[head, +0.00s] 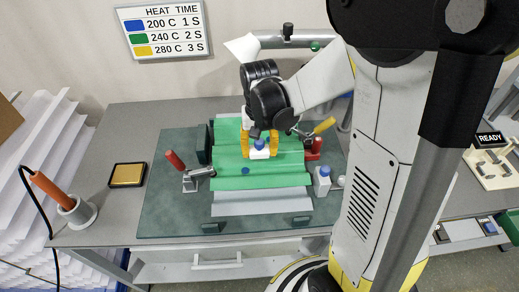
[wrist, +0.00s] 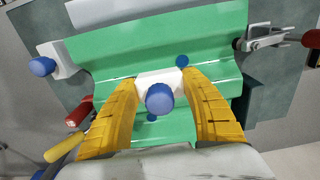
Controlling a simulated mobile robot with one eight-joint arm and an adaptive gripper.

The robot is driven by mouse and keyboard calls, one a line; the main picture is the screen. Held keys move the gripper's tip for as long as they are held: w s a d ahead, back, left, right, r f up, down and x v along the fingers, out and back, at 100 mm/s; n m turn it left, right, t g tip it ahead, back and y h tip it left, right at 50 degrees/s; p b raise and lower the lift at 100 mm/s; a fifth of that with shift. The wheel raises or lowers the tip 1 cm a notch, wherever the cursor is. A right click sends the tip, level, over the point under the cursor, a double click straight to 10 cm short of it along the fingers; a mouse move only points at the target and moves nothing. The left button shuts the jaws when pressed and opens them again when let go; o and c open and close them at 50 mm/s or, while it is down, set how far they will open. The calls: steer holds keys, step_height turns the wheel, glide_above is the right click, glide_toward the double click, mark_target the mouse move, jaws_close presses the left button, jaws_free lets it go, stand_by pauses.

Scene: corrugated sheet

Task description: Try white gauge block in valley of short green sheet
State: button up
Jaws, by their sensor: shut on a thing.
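The green sheet (head: 232,182) lies on a dark green board in the middle of the bench, with ridges and valleys running left to right. My gripper (head: 259,149) is above its middle, with yellow fingers shut on a white gauge block with a blue knob (wrist: 160,98). In the wrist view my gripper (wrist: 160,80) has one finger at each side of the block. The block is over or in a valley; I cannot tell whether its underside touches the sheet. Blue spots (wrist: 182,61) show on the sheet.
A second white block with a blue knob (head: 322,182) stands right of the sheet. A red-handled clamp (head: 190,178) is at the left edge, and red and yellow handles (head: 324,126) are at the right. A yellow pad (head: 127,174) and orange-handled tool (head: 52,188) stand farther left.

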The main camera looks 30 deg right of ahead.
mark_target(259, 170)
steer(key=shift+f+b, duration=2.85)
steer(key=shift+f, duration=0.85)
steer(key=shift+f, duration=0.15)
steer(key=o, duration=1.3)
steer(key=shift+o, duration=0.2)
